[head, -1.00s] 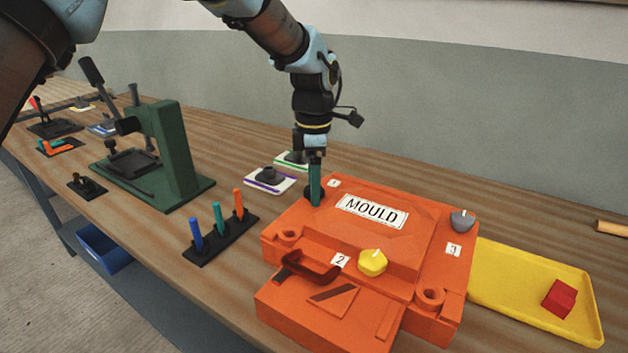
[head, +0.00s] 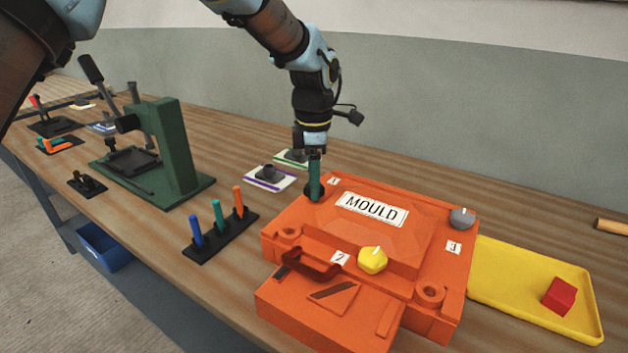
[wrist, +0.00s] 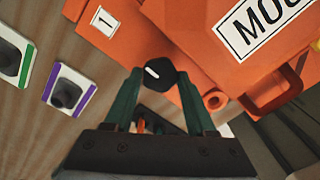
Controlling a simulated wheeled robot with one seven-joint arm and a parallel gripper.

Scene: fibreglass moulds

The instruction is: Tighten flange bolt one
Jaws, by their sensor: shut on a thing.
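The orange mould (head: 420,238) sits on the wooden bench, with number labels 1, 2 and 3 beside its bolts. Bolt one (wrist: 160,74) is a dark knob with a white mark, at the mould's far left corner next to label 1 (wrist: 103,20). My gripper (head: 314,190) points straight down over that corner. Its green fingers are shut on bolt one, one on each side of the knob in the wrist view. A yellow bolt (head: 372,260) is by label 2, and a grey bolt (head: 462,218) is by label 3.
A yellow tray (head: 500,290) with a red block (head: 559,296) lies to the right. A green press (head: 170,150) and a rack of coloured pegs (head: 219,237) stand to the left. Two small pads with dark knobs (head: 270,178) lie behind the gripper's left.

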